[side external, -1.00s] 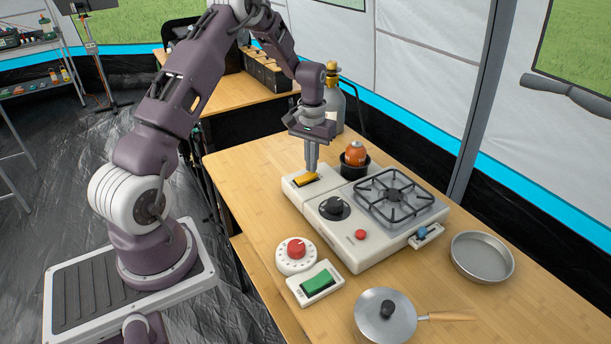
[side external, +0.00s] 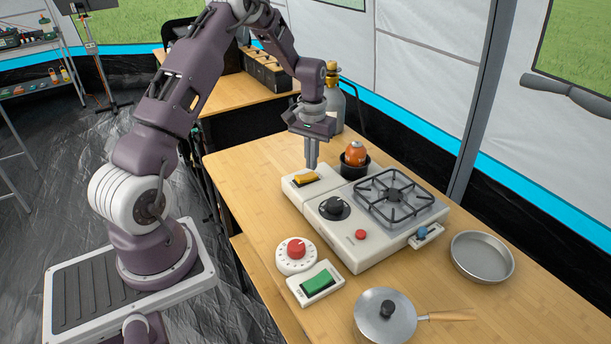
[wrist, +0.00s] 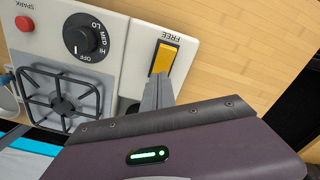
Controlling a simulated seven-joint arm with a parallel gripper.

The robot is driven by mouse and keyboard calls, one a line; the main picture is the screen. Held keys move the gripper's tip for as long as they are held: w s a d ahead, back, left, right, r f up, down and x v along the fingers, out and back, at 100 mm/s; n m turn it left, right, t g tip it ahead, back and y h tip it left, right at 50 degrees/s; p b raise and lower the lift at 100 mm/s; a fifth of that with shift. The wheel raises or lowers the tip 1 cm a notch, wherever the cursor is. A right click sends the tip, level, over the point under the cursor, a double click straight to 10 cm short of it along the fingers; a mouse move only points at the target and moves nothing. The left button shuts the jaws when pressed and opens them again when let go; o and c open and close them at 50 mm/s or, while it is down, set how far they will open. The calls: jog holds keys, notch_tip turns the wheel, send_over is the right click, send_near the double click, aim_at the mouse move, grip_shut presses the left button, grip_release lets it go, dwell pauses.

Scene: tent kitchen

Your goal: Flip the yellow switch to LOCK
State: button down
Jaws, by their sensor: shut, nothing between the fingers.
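The yellow switch (side external: 305,178) is a rocker in a dark frame on a white block at the stove's back-left end. In the wrist view, the yellow switch (wrist: 165,57) has the word FREE printed beside its upper end; any label at the other end is hidden by my gripper. My gripper (side external: 312,168) is shut and empty, pointing down just above the switch's far end. In the wrist view, its fingertips (wrist: 158,78) overlap the switch's lower end. I cannot tell whether they touch it, or which way the rocker is tipped.
The camp stove (side external: 375,215) with black knob and red button adjoins the switch block. A black pot with an orange item (side external: 355,154) and a grey bottle (side external: 337,108) stand close behind. A red dial (side external: 296,254), green switch (side external: 319,283), lidded pan (side external: 385,317) and round pan (side external: 482,256) lie in front.

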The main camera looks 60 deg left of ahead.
aim_at(312, 175)
notch_tip(312, 175, up, 5)
jog(key=shift+r, duration=0.1)
dwell(0.3)
jog(key=s+d+r+m+t, duration=0.2)
jog(key=s+d+r, duration=0.3)
jog(key=d+r, duration=0.3)
jog(key=s+d+r+m+t, duration=0.1)
jog(key=s+d+r, duration=0.4)
jog(key=d+r, duration=0.3)
jog(key=s+d+r+m+t, duration=0.1)
jog(key=s+d, duration=0.2)
jog(key=s, duration=0.5)
jog(key=s+d+r+m+t, duration=0.1)
jog(key=s+d+m, duration=0.1)
jog(key=s, duration=0.6)
jog(key=shift+s+d+r+t, duration=0.2)
jog(key=shift+d+t, duration=0.1)
jog(key=shift+d, duration=0.45)
